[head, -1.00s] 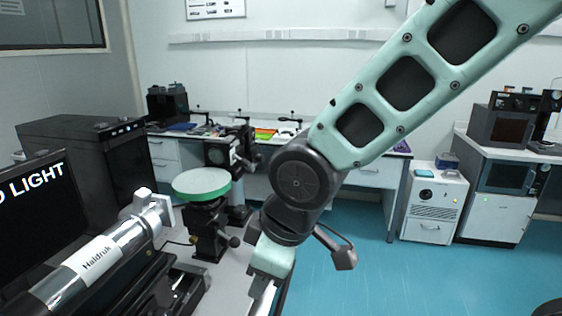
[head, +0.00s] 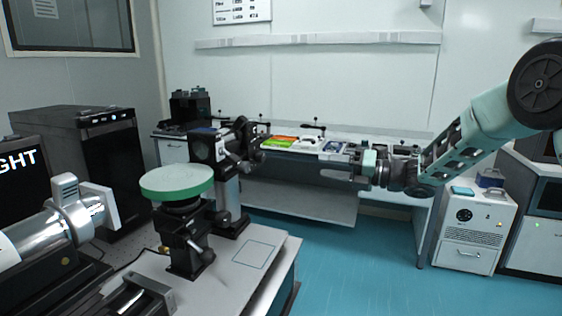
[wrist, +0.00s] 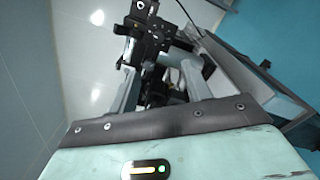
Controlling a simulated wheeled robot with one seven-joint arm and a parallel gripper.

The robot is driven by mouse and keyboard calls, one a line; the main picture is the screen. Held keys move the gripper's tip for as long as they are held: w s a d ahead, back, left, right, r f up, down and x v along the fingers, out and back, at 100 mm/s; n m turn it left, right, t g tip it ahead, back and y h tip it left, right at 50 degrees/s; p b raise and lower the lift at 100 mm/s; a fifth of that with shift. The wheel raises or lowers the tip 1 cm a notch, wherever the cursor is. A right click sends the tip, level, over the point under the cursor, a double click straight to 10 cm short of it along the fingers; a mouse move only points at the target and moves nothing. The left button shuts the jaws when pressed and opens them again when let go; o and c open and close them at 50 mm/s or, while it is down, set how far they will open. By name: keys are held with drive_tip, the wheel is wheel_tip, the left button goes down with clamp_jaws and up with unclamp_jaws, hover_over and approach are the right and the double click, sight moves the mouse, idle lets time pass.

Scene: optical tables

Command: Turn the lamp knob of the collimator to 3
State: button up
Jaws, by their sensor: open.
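A silver tube that looks like the collimator (head: 35,240) lies at the lower left of the head view, cut off by the frame edge. I cannot make out a lamp knob or its numbers in any view. My gripper (head: 335,174) is at the end of the arm reaching in from the right, well to the right of the tube and apart from it. In the wrist view my gripper (wrist: 160,75) has its two grey fingers spread, with nothing visibly held between them. A dark mechanism shows beyond the fingers.
A green-rimmed round platform (head: 177,184) stands on a black mount beside the tube. A black optical mount (head: 225,165) stands behind it. A black screen (head: 20,165) reads "GHT".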

sight(264, 158)
drive_tip(key=p+x, duration=0.5)
drive_tip(key=x, duration=1.2)
drive_tip(key=shift+c, duration=0.3)
drive_tip(key=c, duration=0.9)
